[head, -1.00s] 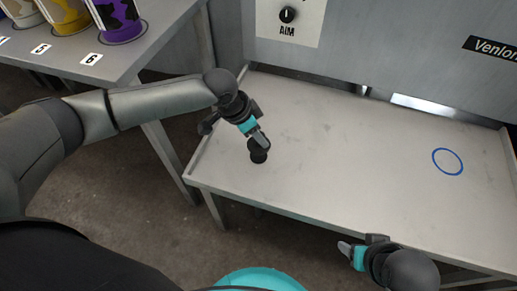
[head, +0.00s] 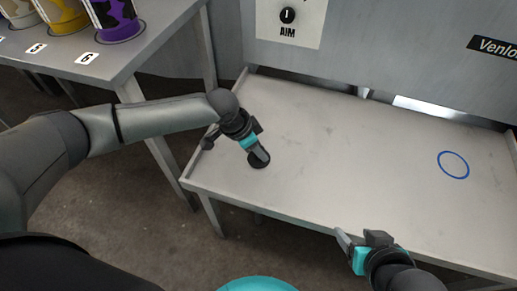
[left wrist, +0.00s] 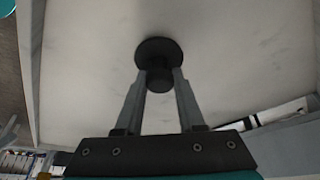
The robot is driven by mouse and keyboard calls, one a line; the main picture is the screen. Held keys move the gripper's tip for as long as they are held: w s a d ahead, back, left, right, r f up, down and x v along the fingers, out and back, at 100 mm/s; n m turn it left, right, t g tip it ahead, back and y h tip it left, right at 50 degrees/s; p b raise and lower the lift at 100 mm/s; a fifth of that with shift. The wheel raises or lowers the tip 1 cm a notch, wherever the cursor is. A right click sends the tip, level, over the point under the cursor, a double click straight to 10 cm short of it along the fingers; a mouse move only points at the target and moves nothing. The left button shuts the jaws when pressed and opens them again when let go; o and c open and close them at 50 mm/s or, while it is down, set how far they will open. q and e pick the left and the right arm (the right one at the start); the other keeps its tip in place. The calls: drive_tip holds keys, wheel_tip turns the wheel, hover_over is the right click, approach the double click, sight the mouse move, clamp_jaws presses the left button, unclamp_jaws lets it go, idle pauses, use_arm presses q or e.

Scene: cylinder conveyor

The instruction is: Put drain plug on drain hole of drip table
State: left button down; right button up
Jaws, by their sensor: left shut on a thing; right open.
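The drip table (head: 330,135) is a pale metal table with a raised rim. The drain plug (head: 259,161) is a black disc with a knob, at the left part of the tabletop. My left gripper (head: 258,153) is shut on it from above. In the left wrist view the fingers hold the knob of the plug (left wrist: 158,50), its wider disc facing the tabletop. The disc appears at or very near the surface. No open drain hole shows; the area under the plug is hidden. My right gripper (head: 357,239) is open and empty at the table's front edge.
A blue ring (head: 453,165) is marked on the right of the tabletop. A side table (head: 150,45) at upper left carries several coloured cylinders. The middle of the drip table is clear.

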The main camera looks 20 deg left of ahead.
use_arm(q)
drive_tip(key=c, duration=0.5)
unclamp_jaws()
drive_tip(key=shift+f, duration=0.15)
drive_tip(key=shift+r, duration=0.2)
drive_tip(key=shift+s+a+r+p, duration=0.15)
drive_tip(key=shift+r+p, duration=0.2)
drive_tip(key=shift+r, duration=0.05)
drive_tip(key=shift+p+v, duration=0.65)
drive_tip(key=shift+v, duration=0.3)
drive_tip(key=shift+p+v, duration=2.65)
drive_tip(key=shift+v, duration=1.9)
use_arm(e)
drive_tip(key=s+d+f+g, duration=0.1)
drive_tip(key=s+f+g, duration=0.1)
drive_tip(key=f, duration=0.3)
drive_tip(key=s+d+f+g+h, duration=0.1)
drive_tip(key=s+d+f+g, duration=0.1)
drive_tip(key=f, duration=0.4)
drive_tip(key=shift+s+f, duration=0.15)
drive_tip(key=shift+s, duration=0.35)
